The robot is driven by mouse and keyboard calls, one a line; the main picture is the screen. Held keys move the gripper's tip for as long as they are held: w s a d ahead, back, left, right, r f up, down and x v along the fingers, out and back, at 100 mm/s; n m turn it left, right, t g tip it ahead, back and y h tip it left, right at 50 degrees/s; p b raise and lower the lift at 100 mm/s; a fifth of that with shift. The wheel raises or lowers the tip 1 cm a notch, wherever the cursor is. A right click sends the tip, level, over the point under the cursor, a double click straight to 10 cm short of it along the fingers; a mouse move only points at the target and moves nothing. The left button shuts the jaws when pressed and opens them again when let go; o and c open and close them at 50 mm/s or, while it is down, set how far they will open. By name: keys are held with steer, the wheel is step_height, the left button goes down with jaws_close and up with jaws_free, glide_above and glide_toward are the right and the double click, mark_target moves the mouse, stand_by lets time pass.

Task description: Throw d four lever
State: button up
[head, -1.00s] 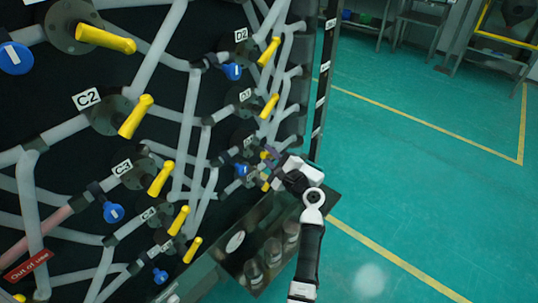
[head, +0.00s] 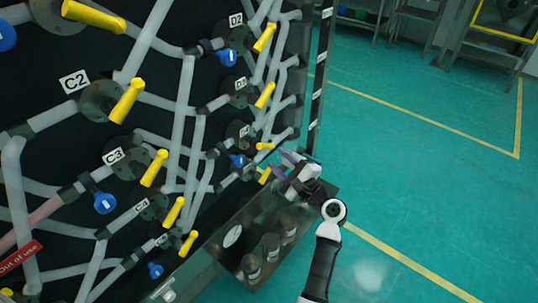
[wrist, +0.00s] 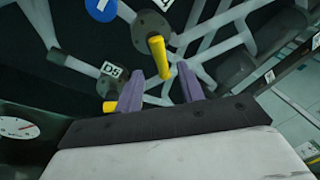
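The D4 lever (head: 265,146) is a yellow handle on a dark round flange, beside the D4 label (head: 244,131) on the pipe panel. In the head view it lies nearly level, unlike the slanted levers above it. My gripper (head: 284,160) is just right of it, apart from it, with fingers pointing at the panel. In the wrist view the purple fingers (wrist: 161,88) are spread, and a yellow lever (wrist: 158,57) shows beyond and between their tips, not gripped. A lower yellow lever (wrist: 110,106) shows beside the left finger, near a D5 label (wrist: 112,70).
Above are the D3 lever (head: 265,95) and D2 lever (head: 264,38). A blue round tag (head: 237,160) hangs left of D4. A dark ledge with a gauge (head: 232,236) and jars lies below my gripper. The green floor at right is clear.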

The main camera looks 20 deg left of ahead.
steer(key=b+v, duration=0.1)
steer(key=v, duration=0.4)
steer(key=shift+s+d+r, duration=0.1)
steer(key=shift+s+d, duration=0.15)
steer(key=shift+d, duration=0.05)
